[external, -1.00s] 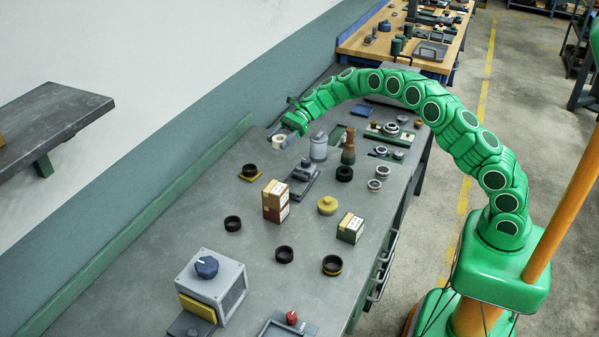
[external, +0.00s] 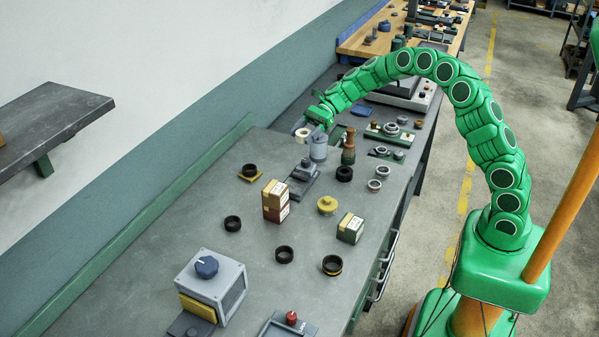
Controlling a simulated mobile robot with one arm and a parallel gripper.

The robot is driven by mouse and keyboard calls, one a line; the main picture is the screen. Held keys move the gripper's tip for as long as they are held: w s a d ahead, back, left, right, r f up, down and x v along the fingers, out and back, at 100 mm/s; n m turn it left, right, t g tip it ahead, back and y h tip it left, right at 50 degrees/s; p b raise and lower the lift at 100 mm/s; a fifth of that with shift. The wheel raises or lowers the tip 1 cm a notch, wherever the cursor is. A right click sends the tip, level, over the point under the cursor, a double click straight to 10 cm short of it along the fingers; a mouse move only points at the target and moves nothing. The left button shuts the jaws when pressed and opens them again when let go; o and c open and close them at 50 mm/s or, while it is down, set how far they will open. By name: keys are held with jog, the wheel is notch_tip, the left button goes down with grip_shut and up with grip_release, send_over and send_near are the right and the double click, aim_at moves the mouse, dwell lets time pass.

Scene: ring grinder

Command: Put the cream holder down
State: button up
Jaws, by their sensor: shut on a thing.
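The cream holder (external: 303,134), a small pale ring-like piece, is at the far end of the grey bench. My gripper (external: 310,124) is shut on it, with the arm arching over from the right. The holder appears raised above the bench, close to the upper left of the grey cylinder (external: 318,149). I cannot tell whether it touches the cylinder. The fingers are small and partly hidden by the wrist.
A grey grinder-like device (external: 302,178) and a brown wooden-looking post (external: 348,148) stand close by. Stacked boxes (external: 275,200), a yellow knobbed piece (external: 327,205) and several dark rings (external: 284,255) are nearer. The bench's left strip is clear.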

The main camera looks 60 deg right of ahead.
jog(key=shift+s+d+r, duration=0.15)
jog(key=shift+s+d, duration=0.05)
jog(key=shift+d, duration=0.05)
jog(key=d+m+t+h, duration=0.1)
jog(key=d+m+t, duration=0.1)
jog(key=d, duration=0.1)
jog(key=d+m+t+h, duration=0.1)
jog(key=d+m+t, duration=0.1)
jog(key=d, duration=0.2)
jog(key=shift+r, duration=0.1)
jog(key=shift+d, duration=0.35)
jog(key=shift+w+d+m+t+h, duration=0.1)
jog(key=shift+w+m+t+h, duration=0.1)
jog(key=shift+m+t+h, duration=0.1)
jog(key=w+d+f, duration=0.1)
jog(key=w+f, duration=0.3)
jog(key=w, duration=0.4)
send_over(284, 145)
jog(key=shift+s+a+f, duration=0.1)
jog(key=shift+s+f, duration=0.05)
jog(key=shift+f, duration=1.2)
jog(key=shift+s+f, duration=0.1)
jog(key=shift+f, duration=1.2)
jog(key=shift+w+f, duration=0.2)
jog(key=shift+f, duration=1.65)
jog(key=shift+f, duration=0.15)
